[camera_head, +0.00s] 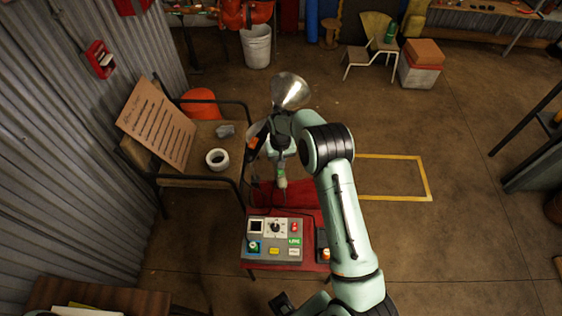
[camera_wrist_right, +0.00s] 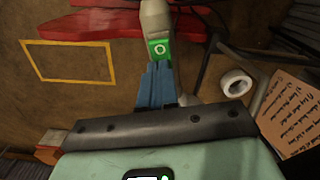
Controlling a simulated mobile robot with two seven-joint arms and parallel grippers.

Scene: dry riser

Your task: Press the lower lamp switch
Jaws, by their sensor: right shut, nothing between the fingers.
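A pale, rounded lamp switch body (camera_wrist_right: 157,20) with a green plate marked with a white ring (camera_wrist_right: 159,48) is at the top of the right wrist view. In the head view the pale body with a green patch (camera_head: 281,179) hangs below a silver lamp shade (camera_head: 290,91), above the red table. My right gripper (camera_wrist_right: 154,72) has blue fingers, shut and empty, with their tips at the lower edge of the green plate. I cannot tell whether they touch it. My right arm hides part of the area in the head view.
A grey control box (camera_head: 262,264) with buttons and a knob stands on the red table (camera_head: 306,222). Left of it, a table holds a white tape roll (camera_head: 217,159) and a leaning written board (camera_head: 157,123). A yellow floor outline (camera_head: 431,180) and open floor lie right.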

